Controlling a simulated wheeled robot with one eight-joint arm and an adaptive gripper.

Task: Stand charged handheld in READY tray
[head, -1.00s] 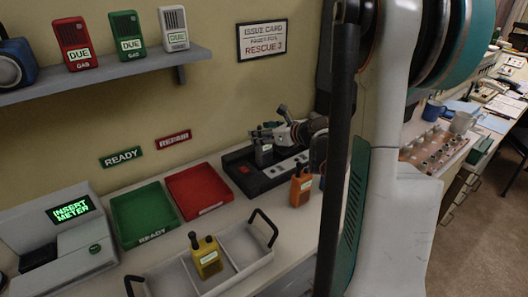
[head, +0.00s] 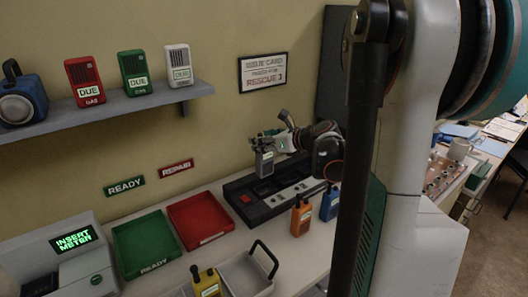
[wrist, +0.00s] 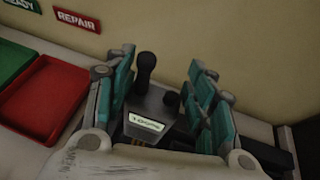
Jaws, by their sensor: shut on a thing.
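A grey handheld (head: 264,164) with a small lit label is held upright in my gripper (head: 268,143), above the black charging bank (head: 250,199). In the wrist view, the handheld (wrist: 155,105) sits between the teal finger pads (wrist: 160,90), its dark antenna and knob pointing up the picture. The label's text is too blurred to read surely. The green READY tray (head: 145,243) lies on the counter to the left of the bank and is empty. In the head view my gripper's fingers are partly hidden behind the handheld and wrist.
The empty red tray (head: 201,216) lies between the READY tray and the bank. Orange (head: 301,219) and blue (head: 330,204) handhelds stand in front of the bank. A yellow handheld (head: 207,285) stands in a grey caddy (head: 247,270). A meter console (head: 75,262) stands at left, below a shelf (head: 110,108).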

